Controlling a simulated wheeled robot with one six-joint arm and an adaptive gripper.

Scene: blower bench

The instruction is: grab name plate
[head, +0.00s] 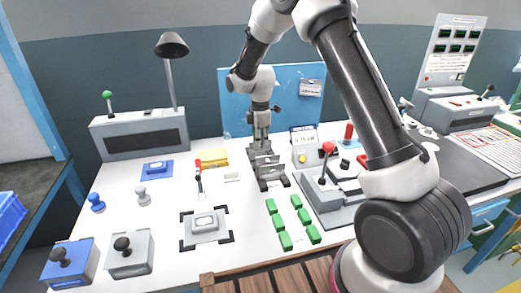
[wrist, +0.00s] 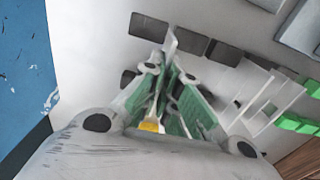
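My gripper (head: 272,183) points down over the white bench, left of the green blocks. In the wrist view its green-padded fingers (wrist: 171,72) run close together toward their tips. A thin pale sliver shows between and beyond the tips; I cannot tell whether it is a held thing or part of the gripper. Whether the fingers are touching anything is not clear.
Several green blocks (head: 278,222) lie right of and in front of my gripper. A grey control box with a red-knobbed lever (head: 327,150) stands to the right. A yellow box (head: 213,157) is behind left. A grey block (head: 205,224) sits within black corner marks. A blue panel (head: 235,105) stands behind.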

